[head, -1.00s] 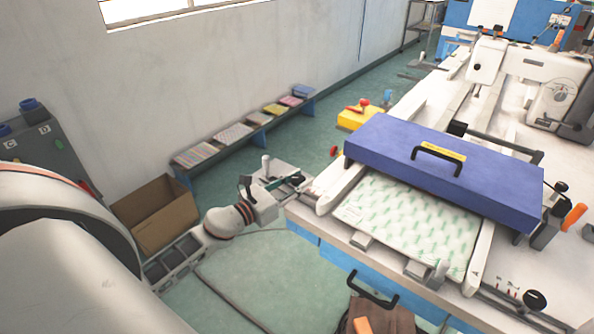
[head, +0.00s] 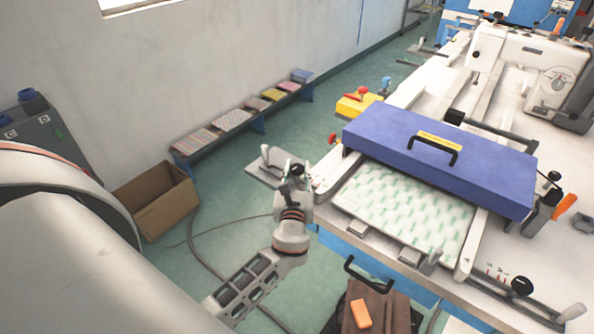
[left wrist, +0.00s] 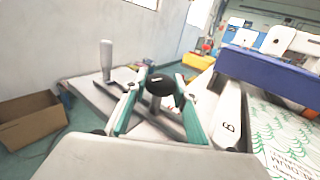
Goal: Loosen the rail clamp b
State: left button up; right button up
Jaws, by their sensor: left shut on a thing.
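My left gripper (head: 296,176) is at the near left corner of the sewing table, beside the left end of the white rail. In the left wrist view its two green fingers (left wrist: 158,104) are on either side of the rail clamp b, a black round knob (left wrist: 158,84) on a grey stem, and are shut on it. The white rail end beside it carries the letter B (left wrist: 229,127). In the head view the knob is small and mostly hidden by the gripper. My right gripper is not in view.
A grey plate with an upright handle (left wrist: 106,60) lies just left of the knob. A blue-purple cover (head: 430,160) lies over the patterned sheet (head: 405,210) to the right. A cardboard box (head: 158,200) and a low bench with swatches (head: 245,122) stand on the floor at left.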

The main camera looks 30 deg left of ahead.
aim_at(297, 167)
pick_arm(q)
jog(key=shift+n+g+y, duration=0.3)
jog(key=shift+y, duration=0.1)
jog(key=o, duration=1.1)
jog(key=shift+o, duration=0.2)
notch_tip(297, 167, up, 10)
